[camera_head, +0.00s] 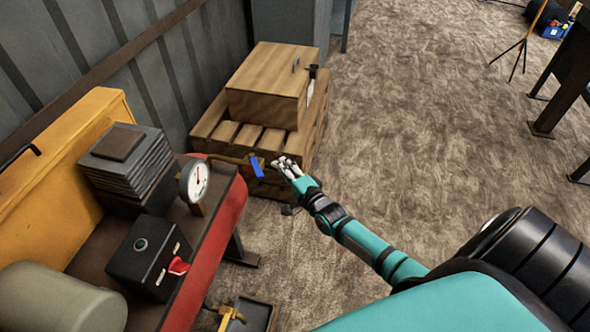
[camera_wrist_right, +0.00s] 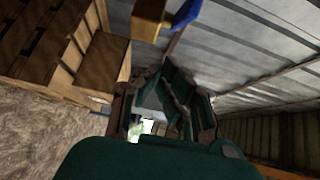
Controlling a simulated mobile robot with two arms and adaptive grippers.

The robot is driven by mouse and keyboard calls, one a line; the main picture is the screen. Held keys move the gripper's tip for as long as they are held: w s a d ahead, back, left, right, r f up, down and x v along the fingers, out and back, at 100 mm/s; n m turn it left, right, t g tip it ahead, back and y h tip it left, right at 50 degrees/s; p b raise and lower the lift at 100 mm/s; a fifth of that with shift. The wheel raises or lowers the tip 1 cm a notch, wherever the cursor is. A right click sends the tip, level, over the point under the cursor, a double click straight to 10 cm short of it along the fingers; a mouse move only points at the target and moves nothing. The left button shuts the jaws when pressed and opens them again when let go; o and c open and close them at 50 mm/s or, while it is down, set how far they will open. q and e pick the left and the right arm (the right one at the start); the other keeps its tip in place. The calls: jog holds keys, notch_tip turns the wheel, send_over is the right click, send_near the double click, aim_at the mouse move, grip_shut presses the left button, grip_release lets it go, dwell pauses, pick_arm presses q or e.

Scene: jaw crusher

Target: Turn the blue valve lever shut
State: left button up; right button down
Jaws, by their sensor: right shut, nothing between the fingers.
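The blue valve lever (camera_head: 257,167) is on a brass pipe end (camera_head: 232,160) beyond the round gauge, at the far end of the red tank. It also shows at the top of the right wrist view (camera_wrist_right: 186,14), beside a yellow brass part (camera_wrist_right: 147,18). My right gripper (camera_head: 281,162) is shut and empty, just right of the lever. A small gap seems to part them in the head view; I cannot tell whether they touch. My left gripper is not in view.
The red tank (camera_head: 222,232) carries a white-faced gauge (camera_head: 195,181) and a black box with a red switch (camera_head: 150,258). A wooden crate (camera_head: 268,85) on a pallet (camera_head: 300,140) stands just behind the lever. Bare floor (camera_head: 430,120) lies to the right.

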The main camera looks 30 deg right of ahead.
aim_at(256, 165)
jog(key=a, duration=0.2)
jog(key=shift+w+a, duration=0.2)
jog(key=shift+a, duration=0.15)
jog(key=shift+a+p, duration=0.1)
jog(key=shift+p, duration=0.25)
jog(key=shift+s+a+m+h, duration=0.2)
jog(key=shift+m+h, duration=0.1)
jog(key=shift+h, duration=0.4)
jog(key=shift+a+m+h+p, duration=0.35)
jog(key=shift+m+h+p, duration=0.15)
jog(key=shift+h+p, duration=0.15)
jog(key=shift+w+a+m+h, duration=0.1)
jog(key=shift+a+m+h, duration=0.4)
jog(key=shift+a, duration=0.55)
jog(key=shift+a+m+h, duration=0.2)
jog(key=shift+a+h, duration=0.45)
jog(key=shift+a, duration=0.35)
